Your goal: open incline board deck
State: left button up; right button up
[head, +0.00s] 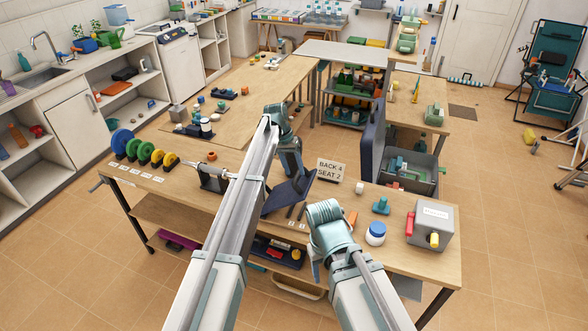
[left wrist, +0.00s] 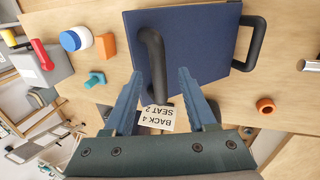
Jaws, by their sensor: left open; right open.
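The incline board deck (left wrist: 205,35) is a dark blue flat panel lying on the wooden workbench. Black curved bars stand at two of its sides. In the head view part of the deck (head: 280,200) shows, the rest hidden behind my left arm. My left gripper (left wrist: 160,72) is open over the deck's edge. The near black bar (left wrist: 152,48) appears between its fingertips, but I cannot tell whether they touch it. In the head view my left gripper (head: 299,180) points down at the deck. My right gripper (head: 317,258) is low over the bench front, its fingers mostly hidden.
A card reading "BACK 4 SEAT 2" (head: 331,171) stands behind the deck. To the right are a teal piece (head: 381,206), a blue-lidded jar (head: 375,234) and a grey box (head: 432,222). Coloured discs (head: 145,150) and an orange ring (head: 212,156) are at the left.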

pick_arm(q)
jog(key=s+p+v, duration=0.1)
jog(key=p+v, duration=1)
jog(key=v, duration=0.1)
jog(key=shift+w+r+p, duration=0.35)
jog(key=shift+w, duration=0.2)
pick_arm(e)
notch_tip(320, 180, up, 12)
jog(key=shift+r, duration=0.15)
pick_arm(q)
jog(key=shift+a, duration=0.15)
